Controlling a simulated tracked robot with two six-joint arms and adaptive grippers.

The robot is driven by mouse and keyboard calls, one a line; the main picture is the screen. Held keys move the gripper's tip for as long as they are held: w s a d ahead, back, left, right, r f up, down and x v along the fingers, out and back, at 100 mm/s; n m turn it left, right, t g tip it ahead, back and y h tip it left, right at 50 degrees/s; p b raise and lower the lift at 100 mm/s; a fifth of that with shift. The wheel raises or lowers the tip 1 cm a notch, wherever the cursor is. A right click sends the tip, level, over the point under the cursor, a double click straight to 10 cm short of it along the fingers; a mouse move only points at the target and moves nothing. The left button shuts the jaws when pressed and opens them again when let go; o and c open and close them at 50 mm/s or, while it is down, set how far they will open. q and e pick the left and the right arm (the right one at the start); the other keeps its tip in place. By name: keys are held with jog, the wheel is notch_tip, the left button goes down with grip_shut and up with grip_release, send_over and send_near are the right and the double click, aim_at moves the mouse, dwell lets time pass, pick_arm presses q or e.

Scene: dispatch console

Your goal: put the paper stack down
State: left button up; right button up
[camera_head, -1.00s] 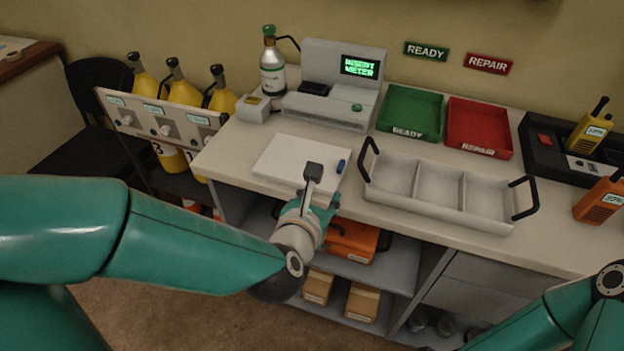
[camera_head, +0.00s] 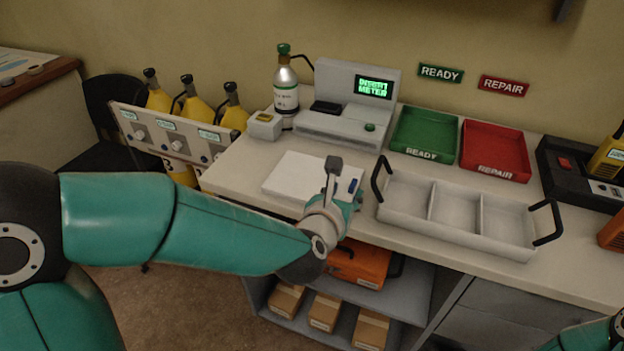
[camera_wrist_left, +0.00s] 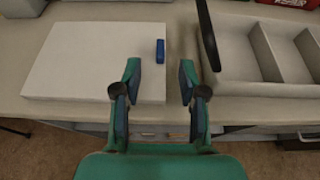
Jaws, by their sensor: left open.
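The white paper stack (camera_head: 297,175) lies flat on the counter, left of the grey divided tray. It also shows in the left wrist view (camera_wrist_left: 90,65), with a small blue object (camera_wrist_left: 160,50) on or beside its right edge. My left gripper (camera_head: 345,182) is at the counter's front edge, by the stack's right front corner. In the left wrist view its two fingers (camera_wrist_left: 158,85) are apart with nothing between them. They point toward the gap between stack and tray. Only a bit of my right arm shows at the lower right; its gripper is out of view.
The grey tray (camera_head: 460,236) with black handles stands right of the stack. Behind are the meter station (camera_head: 335,128), a gas bottle (camera_head: 286,90), the green READY tray (camera_head: 422,128) and the red REPAIR tray (camera_head: 495,145). An orange case (camera_head: 358,265) sits on the shelf below.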

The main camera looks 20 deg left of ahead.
aim_at(353, 183)
pick_arm(q)
jog(key=shift+p+x, duration=0.75)
jog(key=shift+x, duration=2.15)
jog(key=shift+f, duration=0.15)
grip_shut()
